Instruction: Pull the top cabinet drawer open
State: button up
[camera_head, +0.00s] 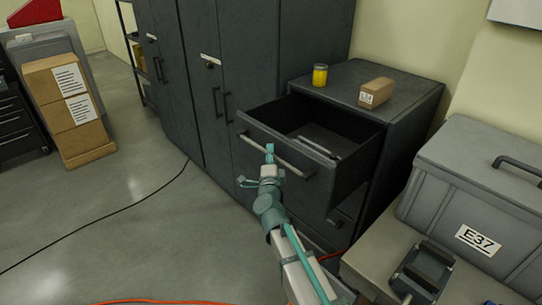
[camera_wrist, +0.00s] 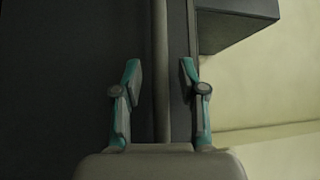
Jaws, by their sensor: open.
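The top drawer (camera_head: 357,162) of the dark low cabinet (camera_head: 408,98) is pulled well out, and its inside shows. A long bar handle (camera_head: 292,166) runs across its front. My gripper (camera_head: 269,150) is at the handle, left of its middle in the head view. In the wrist view the bar (camera_wrist: 161,40) runs upright between the two spread fingers of my gripper (camera_wrist: 160,75). Gaps show on both sides of the bar, so the fingers are around it but not closed on it. A grey object (camera_head: 318,147) lies inside the drawer.
A yellow jar (camera_head: 320,75) and a brown box (camera_head: 376,92) stand on the cabinet top. Tall dark lockers (camera_head: 236,60) stand to the left. A grey E37 case (camera_head: 470,190) stands on a bench at right. Cables cross the otherwise open floor at left.

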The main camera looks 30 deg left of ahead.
jog(key=shift+s, duration=0.1)
jog(key=v, duration=1.2)
jog(key=shift+f, duration=0.1)
